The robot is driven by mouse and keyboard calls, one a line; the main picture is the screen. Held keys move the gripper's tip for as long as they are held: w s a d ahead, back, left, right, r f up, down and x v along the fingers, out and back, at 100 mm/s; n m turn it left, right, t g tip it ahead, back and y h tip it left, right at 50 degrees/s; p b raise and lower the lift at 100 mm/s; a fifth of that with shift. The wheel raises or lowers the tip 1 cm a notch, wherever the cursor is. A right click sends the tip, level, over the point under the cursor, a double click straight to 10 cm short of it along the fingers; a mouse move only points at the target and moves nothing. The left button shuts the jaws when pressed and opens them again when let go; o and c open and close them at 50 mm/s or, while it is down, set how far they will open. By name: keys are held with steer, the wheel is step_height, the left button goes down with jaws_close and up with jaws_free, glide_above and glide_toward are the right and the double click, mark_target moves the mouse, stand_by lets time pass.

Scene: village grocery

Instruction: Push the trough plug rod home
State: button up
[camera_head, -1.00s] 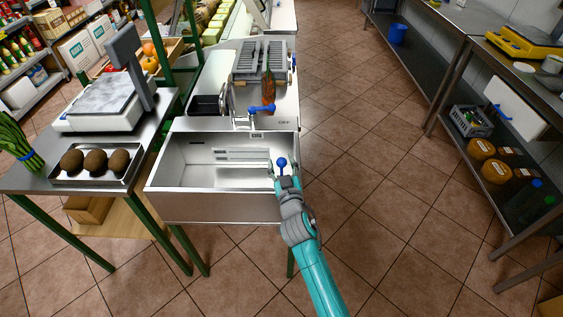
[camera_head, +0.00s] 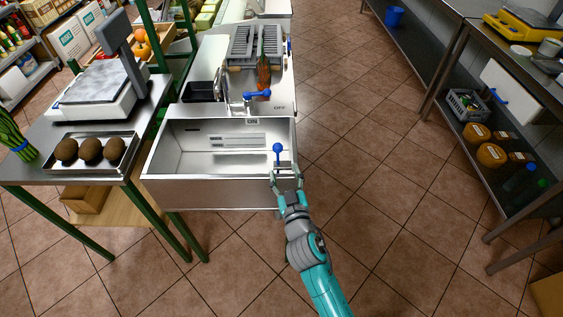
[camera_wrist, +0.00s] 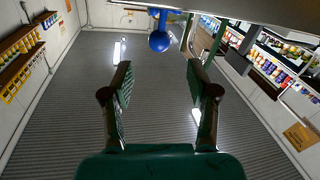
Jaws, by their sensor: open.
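The metal trough (camera_head: 215,150) stands in the middle of the head view. The plug rod (camera_head: 277,149) has a blue ball knob and stands upright at the trough's front right corner. In the wrist view the blue knob (camera_wrist: 159,41) hangs at the top of the picture, just beyond the fingertips and between their lines. My gripper (camera_head: 286,172) is open and empty, just in front of and below the knob in the head view. Its two fingers (camera_wrist: 158,78) show apart in the wrist view, with nothing between them. The rod's lower end is hidden.
A blue tap lever (camera_head: 257,95) sits behind the trough, below a grey rack (camera_head: 257,45). At left, a scale (camera_head: 95,92) and a tray of brown fruit (camera_head: 90,150) stand on a steel table. Open tiled floor lies to the right.

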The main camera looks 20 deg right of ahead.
steer(key=shift+s+a, duration=0.1)
steer(key=shift+s, duration=0.85)
stand_by(0.3)
steer(key=s+f+g+y, duration=0.1)
steer(key=s+f, duration=0.2)
steer(key=s, duration=0.8)
steer(key=s+f+g+y, duration=0.1)
steer(key=s+f, duration=0.2)
steer(key=s, duration=0.8)
steer(key=s+r, duration=0.3)
steer(key=s, duration=0.7)
steer(key=s+d+r+g, duration=0.1)
steer(key=s+r, duration=0.3)
steer(key=s, duration=0.5)
steer(key=shift+s+d+m, duration=0.2)
steer(key=shift+s+m, duration=0.15)
steer(key=shift+m, duration=0.05)
